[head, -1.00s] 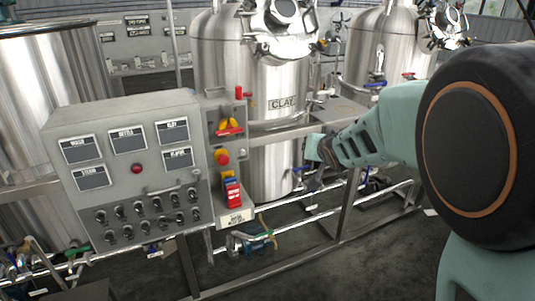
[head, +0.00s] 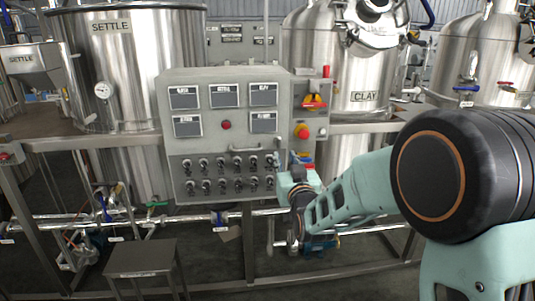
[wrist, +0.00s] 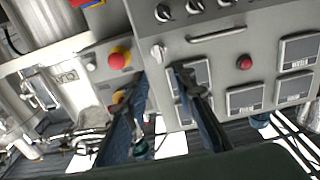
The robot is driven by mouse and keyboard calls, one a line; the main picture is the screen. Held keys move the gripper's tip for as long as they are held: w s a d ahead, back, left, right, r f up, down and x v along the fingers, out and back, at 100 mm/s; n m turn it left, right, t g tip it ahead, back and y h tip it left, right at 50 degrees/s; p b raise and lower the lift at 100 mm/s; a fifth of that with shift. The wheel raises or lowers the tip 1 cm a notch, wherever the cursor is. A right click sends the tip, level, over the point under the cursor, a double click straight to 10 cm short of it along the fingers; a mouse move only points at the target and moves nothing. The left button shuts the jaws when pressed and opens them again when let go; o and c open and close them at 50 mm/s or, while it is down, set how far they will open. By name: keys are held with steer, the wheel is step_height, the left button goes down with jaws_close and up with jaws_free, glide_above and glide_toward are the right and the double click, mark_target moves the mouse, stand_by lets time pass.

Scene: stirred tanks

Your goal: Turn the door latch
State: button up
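A small silver latch (wrist: 158,52) sits on the grey control box (wrist: 225,65), near the edge of its front, in the wrist view. My gripper (wrist: 160,76) is open there, its two dark fingers apart and pointing at the latch. The latch lies just beyond the fingertips, roughly in line with the gap. I cannot tell how close they are, but nothing is visibly held. In the head view, my gripper (head: 284,156) is at the lower right edge of the control box (head: 217,82). My gripper largely hides the latch there.
The box carries a horizontal handle (head: 246,148), a red button (head: 226,125), labelled plates and several switches. A side panel with a red-and-yellow emergency button (head: 302,131) stands right of it. Steel tanks (head: 118,50) stand behind. A small stool (head: 142,258) is in front at lower left.

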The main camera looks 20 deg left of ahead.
mark_target(279, 143)
steer(key=x, duration=1)
steer(key=shift+w+a+p, duration=0.1)
steer(key=shift+w+p, duration=0.1)
steer(key=shift+p, duration=0.15)
jaws_close()
